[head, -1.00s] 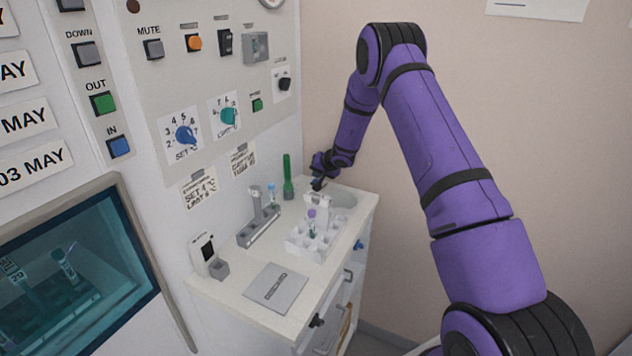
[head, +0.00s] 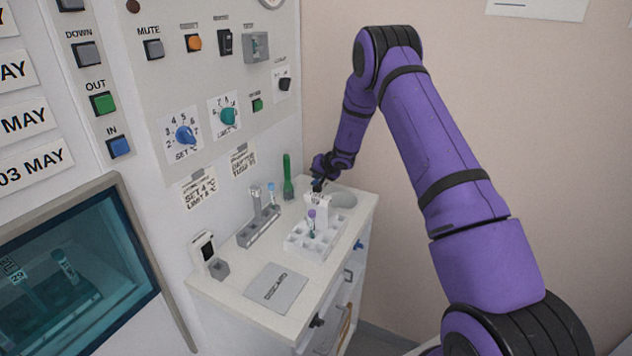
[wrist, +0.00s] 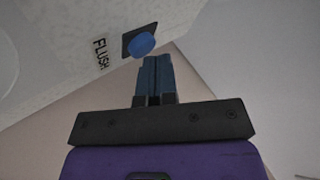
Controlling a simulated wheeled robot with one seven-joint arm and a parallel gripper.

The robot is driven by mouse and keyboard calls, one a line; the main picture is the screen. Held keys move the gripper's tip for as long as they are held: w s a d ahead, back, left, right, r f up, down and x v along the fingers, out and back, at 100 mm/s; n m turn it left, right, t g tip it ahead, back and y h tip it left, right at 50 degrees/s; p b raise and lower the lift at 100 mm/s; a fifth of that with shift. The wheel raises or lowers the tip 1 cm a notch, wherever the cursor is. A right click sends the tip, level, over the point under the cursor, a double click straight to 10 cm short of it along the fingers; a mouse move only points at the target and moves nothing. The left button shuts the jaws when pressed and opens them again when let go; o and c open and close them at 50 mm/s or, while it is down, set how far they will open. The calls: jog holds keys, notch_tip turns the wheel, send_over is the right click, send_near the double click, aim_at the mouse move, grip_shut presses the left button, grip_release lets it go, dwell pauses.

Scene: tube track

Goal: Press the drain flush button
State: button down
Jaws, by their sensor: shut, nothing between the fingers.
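The flush button (wrist: 143,44) is a round blue cap on a dark square base, set in a pale surface in the wrist view. The word FLUSH (wrist: 100,53) is printed beside it. My gripper (wrist: 153,62) is shut and empty, its fingertips just below the button in the picture. Whether they touch it I cannot tell. In the head view my gripper (head: 318,184) is at the back of the white counter, by the grey basin (head: 345,198). I cannot make out the button there.
The counter (head: 240,297) holds a white tube rack (head: 297,243), a grey stand (head: 258,232), a green upright object (head: 288,175) and a grey pad (head: 273,288). The control panel (head: 185,80) rises behind its left side. A pinkish wall (head: 540,110) stands behind my arm.

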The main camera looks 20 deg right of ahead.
jog(key=shift+f, duration=0.15)
dwell(0.5)
jog(key=shift+r, duration=0.9)
jog(key=shift+r, duration=2.5)
